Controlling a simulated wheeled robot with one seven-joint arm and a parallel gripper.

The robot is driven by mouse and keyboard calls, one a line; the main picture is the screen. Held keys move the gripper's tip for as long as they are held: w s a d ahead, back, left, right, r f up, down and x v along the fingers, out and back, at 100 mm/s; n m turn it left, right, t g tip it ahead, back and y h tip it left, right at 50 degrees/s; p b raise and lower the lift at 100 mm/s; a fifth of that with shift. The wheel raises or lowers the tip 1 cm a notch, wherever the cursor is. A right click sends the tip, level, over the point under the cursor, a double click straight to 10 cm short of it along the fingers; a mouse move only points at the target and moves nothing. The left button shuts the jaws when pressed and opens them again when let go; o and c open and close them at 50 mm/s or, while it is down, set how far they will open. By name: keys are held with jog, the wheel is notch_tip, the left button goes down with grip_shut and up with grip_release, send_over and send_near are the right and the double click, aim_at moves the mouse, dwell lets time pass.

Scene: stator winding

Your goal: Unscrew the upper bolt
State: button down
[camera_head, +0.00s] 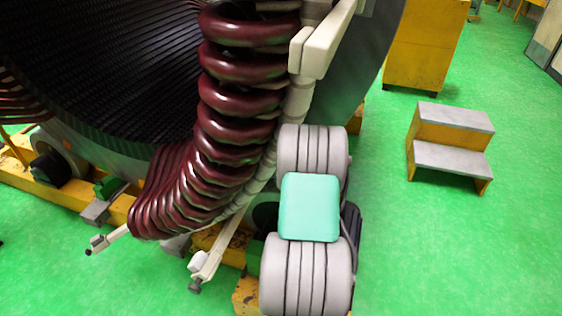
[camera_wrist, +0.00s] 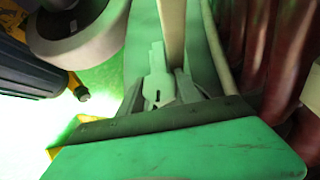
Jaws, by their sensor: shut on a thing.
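In the wrist view my gripper (camera_wrist: 160,88) is closed on a small pale part with a dark slot, at the lower end of a cream bar (camera_wrist: 171,30). The jaws hide what they hold, so I cannot tell a bolt head there. In the head view an upper cream bar (camera_head: 328,40) stands beside the dark red coils (camera_head: 240,95). A lower cream bar (camera_head: 212,258) ends in a grey bolt (camera_head: 195,286). Another bolt (camera_head: 88,251) shows at the end of a bar further left.
The red coils (camera_wrist: 290,55) run close to the right of my gripper in the wrist view. A dark motor-like part (camera_wrist: 25,75) is at the left. In the head view, yellow steps (camera_head: 450,148) stand on the open green floor (camera_head: 420,250) at the right.

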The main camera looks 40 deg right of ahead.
jog(key=shift+n+g, duration=0.5)
jog(key=shift+g, duration=0.2)
jog(key=c, duration=0.8)
grip_release()
jog(key=shift+c, duration=0.2)
jog(key=v, duration=0.7)
jog(key=shift+s+a+r, duration=0.15)
jog(key=shift+s+a, duration=0.1)
jog(key=shift+s, duration=0.1)
